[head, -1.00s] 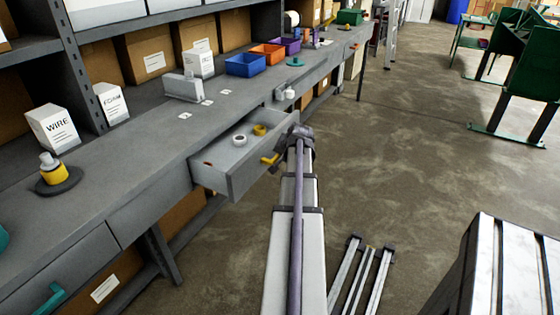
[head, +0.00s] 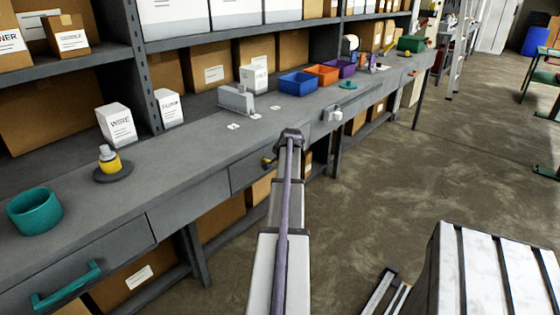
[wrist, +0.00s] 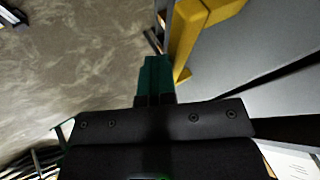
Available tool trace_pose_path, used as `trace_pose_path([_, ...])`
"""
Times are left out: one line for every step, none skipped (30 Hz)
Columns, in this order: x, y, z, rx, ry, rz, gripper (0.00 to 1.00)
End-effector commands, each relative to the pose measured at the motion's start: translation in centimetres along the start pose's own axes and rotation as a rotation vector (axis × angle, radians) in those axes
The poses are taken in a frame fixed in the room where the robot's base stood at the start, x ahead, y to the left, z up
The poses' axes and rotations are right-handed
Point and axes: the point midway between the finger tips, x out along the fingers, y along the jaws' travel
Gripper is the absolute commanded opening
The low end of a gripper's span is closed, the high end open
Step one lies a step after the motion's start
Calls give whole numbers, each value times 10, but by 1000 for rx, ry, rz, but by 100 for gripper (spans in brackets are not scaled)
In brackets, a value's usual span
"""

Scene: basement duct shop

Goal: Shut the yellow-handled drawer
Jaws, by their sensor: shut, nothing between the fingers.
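The yellow-handled drawer (head: 243,177) is in the bench front, at the middle of the head view. Its front looks flush or nearly flush with the bench, and its inside no longer shows. Part of its yellow handle (head: 267,162) shows just left of my arm. In the wrist view the handle (wrist: 188,38) stands close, right of my gripper (wrist: 155,62), with the grey front (wrist: 255,60) beyond it. My green fingers are shut and empty beside the handle; whether they touch it I cannot tell. My arm hides the fingers in the head view.
A teal-handled drawer (head: 85,270) sits at the left of the bench. The bench top holds a teal cup (head: 35,211), a yellow bottle (head: 109,160) and several bins. A slatted silver-topped block (head: 490,275) stands on the floor at right; open floor lies between.

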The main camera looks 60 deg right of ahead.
Motion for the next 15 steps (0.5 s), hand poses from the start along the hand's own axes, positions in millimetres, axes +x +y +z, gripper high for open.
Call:
trace_pose_path([1,-3,-2,1,3,-6,0])
trace_pose_path([2,-3,-2,1,3,-6,0])
trace_pose_path([2,-4,-2,1,4,-6,0])
trace_pose_path([2,-4,-2,1,4,-7,0])
trace_pose_path([2,-4,-2,1,4,-7,0])
trace_pose_path([2,-4,-2,1,4,-8,0])
trace_pose_path([2,-4,-2,1,5,-8,0])
trace_pose_path([2,-4,-2,1,5,-8,0])
trace_pose_path([2,-5,-2,1,5,-9,0])
trace_pose_path([2,-5,-2,1,5,-9,0])
trace_pose_path([2,-5,-2,1,5,-9,0])
trace_pose_path([1,-4,-2,1,5,-9,0])
trace_pose_path([1,-3,-2,1,5,-9,0])
trace_pose_path([0,-2,-2,0,5,-9,0])
trace_pose_path([-2,1,-1,-1,4,-9,0])
